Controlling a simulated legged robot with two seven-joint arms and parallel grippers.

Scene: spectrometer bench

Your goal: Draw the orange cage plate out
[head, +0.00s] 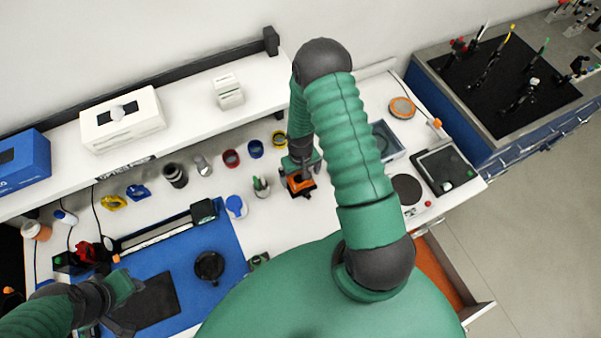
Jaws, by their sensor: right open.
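A small orange part (299,187) with dark pieces on it, which looks like the orange cage plate, stands on the white bench near the middle. My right gripper (302,174) is open and points down right at it. Its fingers overlap the orange part, and I cannot tell whether they touch it. My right arm hides the bench just to the right. My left gripper (125,304) is low over the dark pad (153,303) at the lower left, far from the orange part. Its jaw opening is not clear.
A cup of tools (261,187) stands just left of the orange part. Red, blue and yellow rings (256,149) lie behind. A blue mat (214,238) covers the left bench. An orange round item (401,108) and a grey tray (385,143) are at right. An open drawer (447,275) juts out.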

